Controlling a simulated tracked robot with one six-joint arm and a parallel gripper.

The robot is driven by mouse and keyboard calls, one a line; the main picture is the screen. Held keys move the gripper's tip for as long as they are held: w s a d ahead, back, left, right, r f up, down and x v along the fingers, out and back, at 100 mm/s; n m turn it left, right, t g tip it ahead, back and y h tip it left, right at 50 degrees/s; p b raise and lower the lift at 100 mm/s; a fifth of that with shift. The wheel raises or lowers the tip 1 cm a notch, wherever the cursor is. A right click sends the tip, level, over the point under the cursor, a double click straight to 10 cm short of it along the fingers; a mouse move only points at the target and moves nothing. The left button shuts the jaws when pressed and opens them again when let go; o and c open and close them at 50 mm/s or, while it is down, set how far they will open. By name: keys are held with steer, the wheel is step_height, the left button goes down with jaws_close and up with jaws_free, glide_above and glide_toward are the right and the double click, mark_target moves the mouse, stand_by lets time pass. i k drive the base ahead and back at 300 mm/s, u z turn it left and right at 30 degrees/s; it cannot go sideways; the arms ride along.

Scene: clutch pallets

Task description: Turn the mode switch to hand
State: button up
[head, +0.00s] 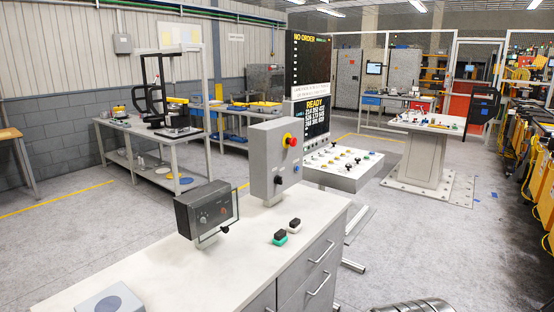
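A grey control box (266,150) stands upright on the white cabinet top. Its right-hand face carries a red mushroom button (292,142) on yellow, a black knob (278,181) and a blue button (296,169). To its left stands a smaller dark box (190,212) with a clear front cover, small knobs behind it and a black knob or handle (224,230) at its lower edge. The labels are too small to read, so I cannot tell which knob is the mode switch or where it points. My gripper is not in view.
Two small blocks, one green-based (280,238) and one white-based (294,226), lie on the cabinet top (225,268) before the boxes. A grey unit with a blue-grey disc (112,302) sits at its near left. A sloped button console (345,172) stands behind.

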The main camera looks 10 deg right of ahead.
mark_target(278, 179)
steer(key=z, duration=0.2)
steer(key=k, duration=0.55)
steer(key=z, duration=0.55)
steer(key=k, duration=0.75)
steer(key=z, duration=0.3)
steer(key=i, duration=1.45)
steer(key=u, duration=0.9)
steer(key=i, duration=1)
steer(key=u, duration=0.5)
